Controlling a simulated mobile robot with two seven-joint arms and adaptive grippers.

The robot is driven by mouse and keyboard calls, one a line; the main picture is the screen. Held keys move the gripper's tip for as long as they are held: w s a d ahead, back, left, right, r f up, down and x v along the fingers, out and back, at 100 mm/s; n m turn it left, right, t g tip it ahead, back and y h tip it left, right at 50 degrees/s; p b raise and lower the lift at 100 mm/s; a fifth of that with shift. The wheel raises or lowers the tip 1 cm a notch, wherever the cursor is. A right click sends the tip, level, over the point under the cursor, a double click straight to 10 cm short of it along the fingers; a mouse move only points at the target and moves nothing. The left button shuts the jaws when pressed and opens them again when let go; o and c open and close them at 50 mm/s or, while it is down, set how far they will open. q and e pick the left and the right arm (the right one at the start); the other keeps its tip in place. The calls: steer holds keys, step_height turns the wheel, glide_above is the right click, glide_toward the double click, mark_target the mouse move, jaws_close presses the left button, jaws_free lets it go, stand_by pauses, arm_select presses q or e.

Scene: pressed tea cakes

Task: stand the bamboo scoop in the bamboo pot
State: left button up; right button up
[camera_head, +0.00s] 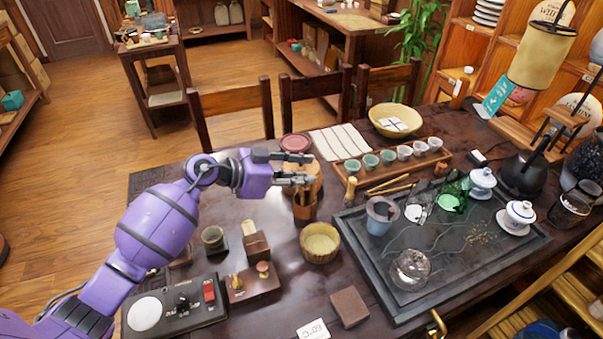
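The bamboo pot (304,211) stands upright on the dark table, left of the tea tray, with thin wooden tools standing in its mouth. My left gripper (301,169) is just above the pot, pointing right. Its two fingers are apart, and I see nothing clearly held between them. A round light wooden thing shows behind the fingers. Slim bamboo sticks (388,186) lie on the table right of the pot; I cannot tell whether one is the scoop or whether the scoop is among the tools in the pot. My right gripper is not in view.
A woven bowl (320,243) stands close in front of the pot. A black tea tray (403,304) with glass and porcelain ware fills the right. A cup rack (436,158) stands behind. A small wooden stand (256,246) and a black appliance (174,312) are near my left arm.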

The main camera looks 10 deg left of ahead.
mark_target(300, 187)
arm_select(q)
steer(key=f, duration=0.1)
steer(key=s+f, duration=0.1)
steer(key=f, duration=0.1)
steer(key=shift+a+f+g, duration=0.2)
steer(key=shift+f+g, duration=0.1)
steer(key=shift+w+a+r, duration=0.1)
steer(key=shift+w, duration=0.35)
steer(key=shift+s+a+r, duration=0.1)
steer(key=shift+r, duration=0.25)
steer(key=v, duration=1.1)
steer(key=shift+s+a, duration=0.15)
steer(key=shift+a, duration=0.05)
